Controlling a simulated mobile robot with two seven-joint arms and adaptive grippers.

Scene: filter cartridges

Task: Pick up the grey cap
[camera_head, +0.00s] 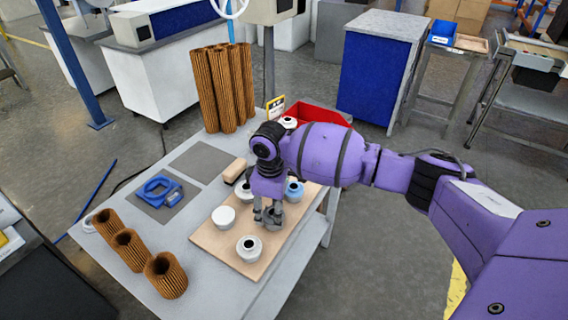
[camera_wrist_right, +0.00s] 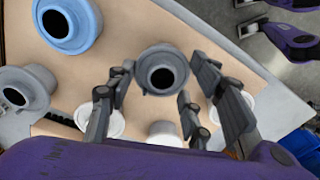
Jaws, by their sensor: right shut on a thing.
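The grey cap (camera_head: 273,225), a round piece with a dark hole in its top, is on the tan board under my right gripper (camera_head: 268,218). The fingers partly hide it in the head view. In the right wrist view the grey cap (camera_wrist_right: 163,76) sits between the fingers of my right gripper (camera_wrist_right: 161,82), which is shut on it. Whether it is clear of the board, I cannot tell. My left gripper is not in view.
The tan board (camera_head: 213,243) also holds a blue cap (camera_head: 295,191), a white cap (camera_head: 223,217) and a pale cap with a dark hole (camera_head: 249,249). Brown pleated cartridges (camera_head: 167,276) stand at the table's left front and back. A red bin (camera_head: 322,118) is behind my arm.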

